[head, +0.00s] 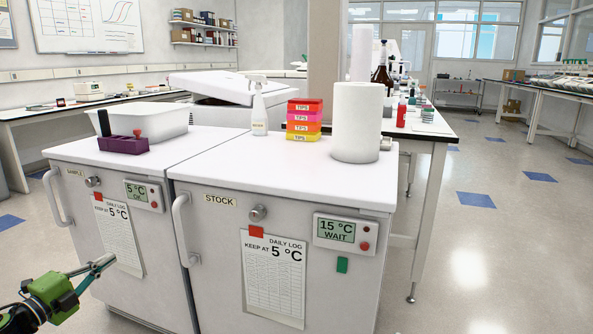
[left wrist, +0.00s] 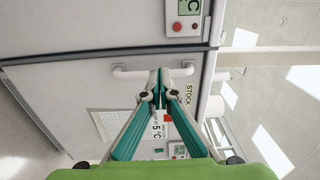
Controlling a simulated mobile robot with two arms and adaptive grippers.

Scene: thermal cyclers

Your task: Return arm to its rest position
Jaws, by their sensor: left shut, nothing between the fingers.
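My left gripper (head: 114,260) is at the lower left of the head view, in front of the SAMPLE unit's door. Its fingers are shut with nothing between them. In the left wrist view the closed fingertips (left wrist: 159,77) overlap the white STOCK handle (left wrist: 128,72) in the picture; I cannot tell the gap. The SAMPLE unit (head: 75,225) and the STOCK unit (head: 215,275) stand side by side, both doors shut. The SAMPLE display (head: 143,194) reads 5 °C; the STOCK display (head: 340,233) reads 15 °C WAIT. My right gripper is not in view.
The SAMPLE handle (head: 55,200) and STOCK handle (head: 181,230) stick out from the doors. Open floor (head: 480,270) lies right.

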